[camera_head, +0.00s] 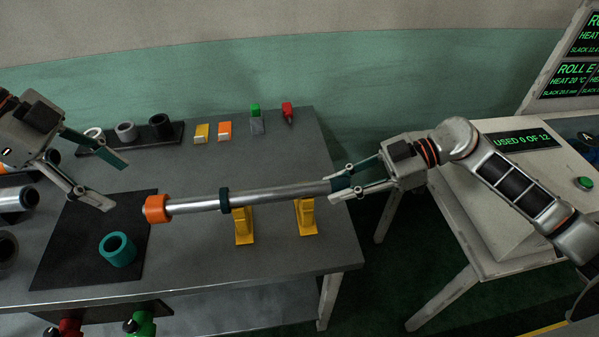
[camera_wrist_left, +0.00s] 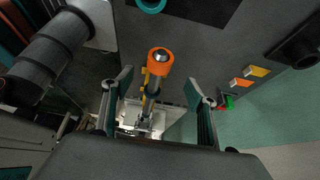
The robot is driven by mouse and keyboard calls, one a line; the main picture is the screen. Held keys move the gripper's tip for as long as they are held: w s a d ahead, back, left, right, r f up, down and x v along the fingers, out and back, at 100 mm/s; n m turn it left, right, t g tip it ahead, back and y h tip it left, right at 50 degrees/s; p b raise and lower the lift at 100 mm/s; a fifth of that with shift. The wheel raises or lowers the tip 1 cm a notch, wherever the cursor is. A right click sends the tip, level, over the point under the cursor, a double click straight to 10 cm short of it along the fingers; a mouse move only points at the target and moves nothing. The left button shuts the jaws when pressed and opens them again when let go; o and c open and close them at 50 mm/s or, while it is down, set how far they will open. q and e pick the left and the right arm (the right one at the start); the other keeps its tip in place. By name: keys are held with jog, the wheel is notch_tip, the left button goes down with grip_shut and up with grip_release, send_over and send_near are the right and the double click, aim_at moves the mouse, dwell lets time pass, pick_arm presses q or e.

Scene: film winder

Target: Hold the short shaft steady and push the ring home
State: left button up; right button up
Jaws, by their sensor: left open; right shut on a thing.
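A silver shaft (camera_head: 280,193) lies roughly level above two yellow stands, with a dark collar (camera_head: 225,200) partway along it. An orange ring (camera_head: 156,208) sits around its left end, and the shaft tip shows through it in the left wrist view (camera_wrist_left: 166,66). My right gripper (camera_head: 336,189) is shut on the shaft's right end, near a dark band. My left gripper (camera_head: 120,187) is open and empty, left of the orange ring and apart from it. A teal ring (camera_head: 118,249) rests on the dark mat (camera_head: 65,262); its edge also shows in the left wrist view (camera_wrist_left: 152,4).
The yellow stands (camera_head: 243,226) (camera_head: 307,218) stand on the grey table (camera_head: 300,141). A dark rack with several cylinders (camera_head: 126,132), yellow and orange blocks (camera_head: 202,133) and small green and red-topped items line the back. A console (camera_head: 505,185) stands right.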

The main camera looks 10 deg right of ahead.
aim_at(160, 202)
pick_arm(q)
jog(key=d+m, duration=0.2)
jog(key=m, duration=0.1)
jog(key=d+m, duration=0.3)
jog(key=s+d+r+m+y, duration=0.1)
jog(key=d+m, duration=0.2)
jog(key=shift+m+g, duration=0.4)
jog(key=s+d+m+t+y, duration=0.15)
jog(key=d+m+y, duration=0.45)
jog(key=m, duration=1.2)
jog(key=a+f+m+y, duration=0.1)
jog(key=a+f+m, duration=0.1)
jog(key=f, duration=0.1)
jog(key=w+a+f+m+y, duration=0.1)
jog(key=a+f+m, duration=0.2)
jog(key=f, duration=0.1)
jog(key=w+a+f+m+t+y, duration=0.1)
jog(key=a+f+m, duration=0.1)
jog(key=a+f, duration=0.1)
jog(key=shift+w+a+f+m, duration=0.15)
jog(key=shift+m, duration=0.25)
jog(key=c, duration=1.4)
jog(key=shift+c, duration=0.2)
jog(key=shift+d, duration=0.35)
